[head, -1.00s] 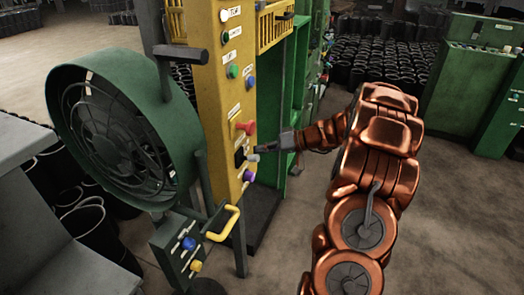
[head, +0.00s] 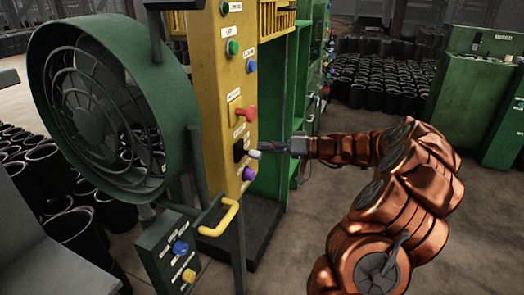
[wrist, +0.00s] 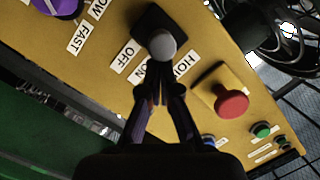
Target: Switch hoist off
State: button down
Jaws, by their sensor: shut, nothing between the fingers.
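The hoist switch (head: 240,150) is a black plate with a pale round-ended lever on the yellow panel (head: 209,94). In the wrist view its grey lever end (wrist: 162,46) points at the camera, with OFF, ON and partly hidden HOIST labels below it. I cannot tell which label the lever is set to. My gripper (head: 268,149) is just right of the lever in the head view. In the wrist view my gripper (wrist: 160,92) is shut and empty, its tips just below the lever end; I cannot tell whether they touch it.
A red knob (head: 246,113) sits above the switch and a purple knob (head: 249,174) below it. Floor at the right is open.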

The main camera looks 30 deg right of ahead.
jog(key=f+t+y+b, duration=0.1)
jog(key=b, duration=0.4)
jog(key=shift+f+t+y, duration=0.15)
jog(key=shift+t+y, duration=0.15)
jog(key=shift+d, duration=0.1)
jog(key=w+d+r+v, duration=0.1)
jog(key=v, duration=1)
jog(key=shift+w+d+r, duration=0.2)
jog(key=shift+d+r, duration=0.1)
jog(key=shift+d, duration=0.2)
